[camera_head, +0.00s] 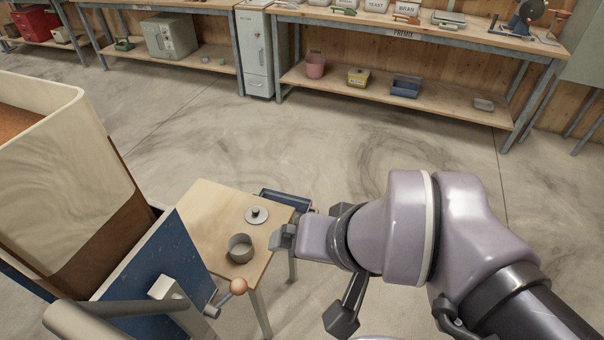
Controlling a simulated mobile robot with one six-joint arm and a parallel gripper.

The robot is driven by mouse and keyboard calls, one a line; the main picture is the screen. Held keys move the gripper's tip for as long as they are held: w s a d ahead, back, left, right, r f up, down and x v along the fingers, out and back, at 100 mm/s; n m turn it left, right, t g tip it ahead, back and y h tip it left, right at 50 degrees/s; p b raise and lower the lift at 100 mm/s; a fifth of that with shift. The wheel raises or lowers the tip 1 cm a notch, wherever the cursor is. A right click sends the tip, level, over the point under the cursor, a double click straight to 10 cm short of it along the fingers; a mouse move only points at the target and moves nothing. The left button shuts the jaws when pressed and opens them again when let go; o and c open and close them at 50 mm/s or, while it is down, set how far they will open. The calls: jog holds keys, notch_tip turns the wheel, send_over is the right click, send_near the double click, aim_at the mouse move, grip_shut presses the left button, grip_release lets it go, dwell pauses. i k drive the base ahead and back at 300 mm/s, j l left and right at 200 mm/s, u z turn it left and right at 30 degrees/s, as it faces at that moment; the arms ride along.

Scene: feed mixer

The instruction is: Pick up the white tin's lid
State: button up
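A round pale lid (257,215) with a dark knob in its middle lies flat on a small wooden table (213,210). An open round tin (240,248), grey rather than clearly white here, stands just in front of it, nearer to me. My gripper (281,238) is at the table's right edge, a little to the right of the lid and tin. It appears apart from both. Its fingers are small and partly hidden by my wrist, so I cannot tell their gap.
A dark blue tray (284,201) is behind the table's right edge. Workbenches line the back wall. The floor between is clear.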

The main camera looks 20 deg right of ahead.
aim_at(255, 214)
jog(key=i+z, duration=0.25)
jog(key=i, duration=0.25)
jog(key=i+j+z, duration=0.1)
jog(key=i+z, duration=0.15)
jog(key=i, duration=0.2)
